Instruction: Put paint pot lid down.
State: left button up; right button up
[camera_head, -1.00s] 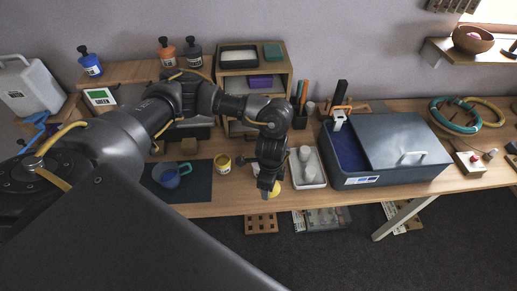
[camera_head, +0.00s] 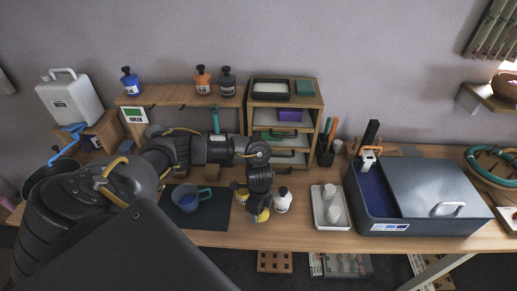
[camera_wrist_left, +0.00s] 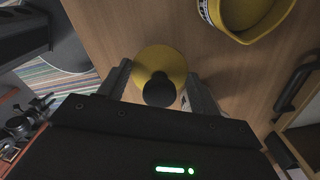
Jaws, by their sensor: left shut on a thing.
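My left gripper (camera_head: 259,209) is shut on the paint pot lid (camera_head: 262,216), a round yellow disc with a black knob. In the left wrist view the lid (camera_wrist_left: 160,62) sits between the fingers (camera_wrist_left: 158,88), with the knob towards me. The lid is over the front part of the wooden table (camera_head: 320,238); I cannot tell whether it touches the top. The open yellow paint pot (camera_head: 241,196) stands just behind and left of it, partly hidden by my gripper. The pot (camera_wrist_left: 245,32) also shows at the top right of the wrist view. My right gripper is not in view.
A white bottle (camera_head: 282,202) stands close to the right of the gripper.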

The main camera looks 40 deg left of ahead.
pick_arm(q)
notch_tip(320, 180, down, 3)
jog(key=shift+f, duration=0.1)
dwell(0.3)
jog(key=o, duration=1)
jog(key=shift+c, duration=0.2)
notch_tip(320, 180, up, 12)
jog(key=shift+r+p, duration=0.15)
jog(key=shift+p, duration=1)
jog(key=shift+d, duration=0.1)
